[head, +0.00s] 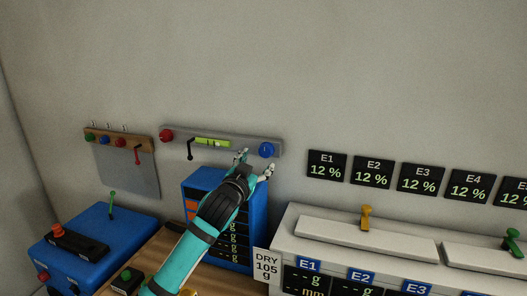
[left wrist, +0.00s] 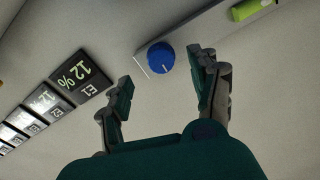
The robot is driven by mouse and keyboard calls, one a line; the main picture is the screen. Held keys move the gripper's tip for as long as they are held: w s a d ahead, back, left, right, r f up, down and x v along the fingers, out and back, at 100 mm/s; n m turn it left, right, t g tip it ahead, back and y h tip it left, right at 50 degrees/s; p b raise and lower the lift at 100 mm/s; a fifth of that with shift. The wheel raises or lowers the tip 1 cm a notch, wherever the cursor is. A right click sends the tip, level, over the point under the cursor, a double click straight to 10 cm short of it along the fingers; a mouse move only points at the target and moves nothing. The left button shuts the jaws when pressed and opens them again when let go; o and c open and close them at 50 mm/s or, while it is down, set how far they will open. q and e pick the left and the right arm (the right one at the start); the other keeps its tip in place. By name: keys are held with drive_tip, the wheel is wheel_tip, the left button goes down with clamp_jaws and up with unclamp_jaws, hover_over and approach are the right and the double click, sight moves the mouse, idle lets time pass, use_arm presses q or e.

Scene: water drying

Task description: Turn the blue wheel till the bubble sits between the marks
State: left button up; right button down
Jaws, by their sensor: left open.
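The blue wheel (head: 266,150) is at the right end of a grey wall bar. It shows a white pointer line in the left wrist view (left wrist: 161,57). A yellow-green bubble vial (head: 212,142) sits in the middle of the bar; its near end also shows in the left wrist view (left wrist: 250,8). The bubble and marks are too small to read. My left gripper (head: 254,164) is open just below the wheel, its fingers pointing up toward it. In the left wrist view the fingers (left wrist: 162,88) are spread on either side of the wheel, apart from it. My right gripper is not in view.
A red knob (head: 166,134) and a black lever (head: 190,148) are on the same bar. A blue drawer cabinet (head: 196,185) stands below. The E1 display (head: 327,165) is on the wall to the right, above a white machine (head: 350,232).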

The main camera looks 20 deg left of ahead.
sight(264, 154)
use_arm(q)
drive_tip(key=w+p, duration=0.1)
drive_tip(key=w, duration=0.5)
drive_tip(key=shift+w+d, duration=0.15)
drive_tip(key=c, duration=1.1)
drive_tip(key=shift+c, duration=0.2)
